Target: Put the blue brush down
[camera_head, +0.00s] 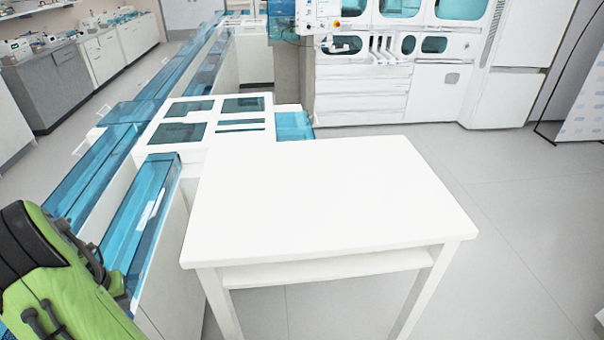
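No blue brush shows in the head view. A green arm part with dark joints, mine, fills the lower left corner. My gripper is outside the picture, so what it holds cannot be seen. A white table (325,190) stands in the middle, and its top is bare.
A tube track with blue clear covers (142,215) runs along the table's left side and away to the back. A white panel with dark openings (208,122) adjoins the table's far left. White machines (390,75) stand behind. Grey floor (530,210) is open on the right.

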